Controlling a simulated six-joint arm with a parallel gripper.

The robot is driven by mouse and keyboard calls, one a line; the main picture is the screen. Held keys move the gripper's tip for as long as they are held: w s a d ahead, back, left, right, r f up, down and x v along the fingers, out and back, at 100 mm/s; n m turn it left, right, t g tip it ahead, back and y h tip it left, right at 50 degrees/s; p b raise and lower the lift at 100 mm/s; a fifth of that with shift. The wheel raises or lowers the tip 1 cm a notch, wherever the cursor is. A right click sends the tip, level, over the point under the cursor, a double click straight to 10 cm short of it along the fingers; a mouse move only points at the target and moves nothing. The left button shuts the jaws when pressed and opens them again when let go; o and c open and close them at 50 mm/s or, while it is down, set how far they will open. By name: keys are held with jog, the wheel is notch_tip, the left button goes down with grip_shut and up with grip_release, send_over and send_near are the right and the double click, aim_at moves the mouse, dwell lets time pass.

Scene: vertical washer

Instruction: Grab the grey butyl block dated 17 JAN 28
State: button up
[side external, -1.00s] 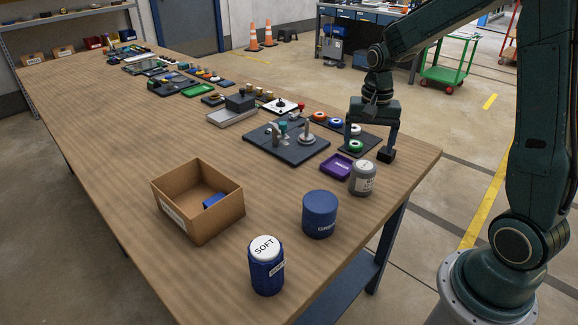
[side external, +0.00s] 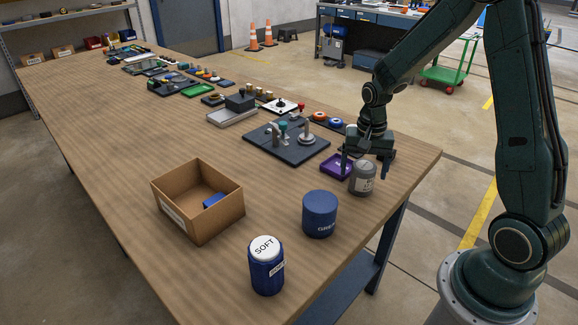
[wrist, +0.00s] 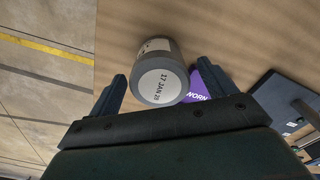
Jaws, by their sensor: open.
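The grey butyl block (side external: 363,181) is a short upright cylinder near the table's right edge. In the wrist view its pale top reads 17 JAN 28 (wrist: 160,86). My gripper (side external: 365,171) is open and empty, just above and behind the block in the side view. In the wrist view the block lies between and a little beyond the two fingers (wrist: 160,85), nearer the left finger. I cannot tell whether the fingers reach down around it.
A purple tray (side external: 337,166) marked WORN (wrist: 197,84) sits close beside the block. A blue cylinder (side external: 319,215), a blue jar labelled SOFT (side external: 266,270) and a cardboard box (side external: 220,226) stand nearer the camera. A dark fixture plate (side external: 287,147) lies behind.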

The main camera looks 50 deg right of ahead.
jog(key=shift+f, duration=1.35)
jog(key=shift+c, duration=0.2)
jog(key=c, duration=1.2)
jog(key=shift+r, duration=0.1)
notch_tip(320, 180, up, 20)
